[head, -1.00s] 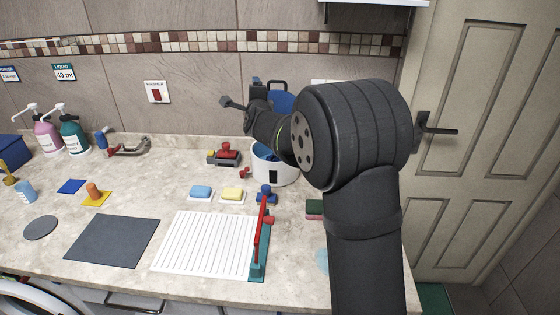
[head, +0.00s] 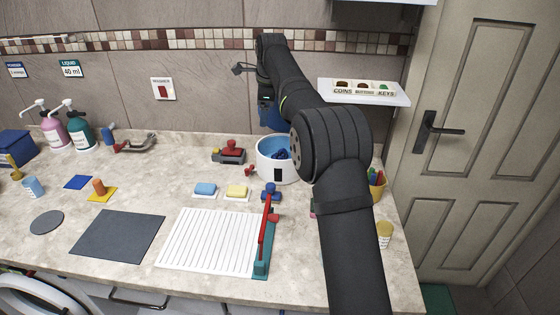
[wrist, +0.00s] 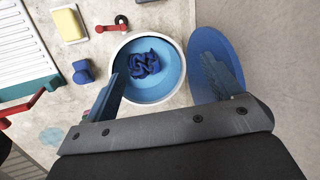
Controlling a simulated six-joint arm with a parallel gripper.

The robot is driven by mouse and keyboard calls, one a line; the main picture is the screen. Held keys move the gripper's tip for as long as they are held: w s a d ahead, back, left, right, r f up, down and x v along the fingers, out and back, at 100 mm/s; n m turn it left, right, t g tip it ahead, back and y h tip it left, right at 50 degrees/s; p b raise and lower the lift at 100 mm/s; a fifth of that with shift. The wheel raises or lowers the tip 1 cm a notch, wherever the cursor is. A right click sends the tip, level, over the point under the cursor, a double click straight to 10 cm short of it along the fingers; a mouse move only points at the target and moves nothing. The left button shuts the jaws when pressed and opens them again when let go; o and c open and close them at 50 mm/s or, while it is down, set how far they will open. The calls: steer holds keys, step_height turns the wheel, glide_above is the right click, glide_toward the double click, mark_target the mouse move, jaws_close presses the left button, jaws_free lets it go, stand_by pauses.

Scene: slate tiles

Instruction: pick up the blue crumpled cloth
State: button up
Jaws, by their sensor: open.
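The blue crumpled cloth (head: 283,154) lies inside a round white tub (head: 277,173) with a light blue inner wall. In the wrist view the cloth (wrist: 145,63) sits bunched on the floor of the tub (wrist: 120,101), away from most of the wall. My gripper (wrist: 168,56) is open and empty. Its two fingers lie to either side of the cloth in the wrist view, the left one overlapping the tub's rim and the right one in front of a blue round lid. In the head view my gripper is above and behind the tub, its fingertips hard to make out.
The blue lid (wrist: 200,58) leans against the wall behind the tub. A red and grey stamp-like item (head: 229,153) is left of the tub. A wall shelf (head: 385,97) is to the right.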

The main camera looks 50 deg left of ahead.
steer(key=w+d+f+m+h, duration=0.1)
steer(key=w+d+m+h, duration=0.1)
steer(key=d+h, duration=0.15)
glide_above(280, 156)
steer(key=shift+y, duration=0.45)
steer(key=f, duration=1.2)
steer(key=shift+s+a, duration=0.15)
steer(key=shift+s, duration=0.2)
steer(key=shift+w+f, duration=0.15)
steer(key=shift+f, duration=1.15)
steer(key=shift+w+f, duration=0.15)
steer(key=shift+f, duration=1.15)
steer(key=c, duration=0.7)
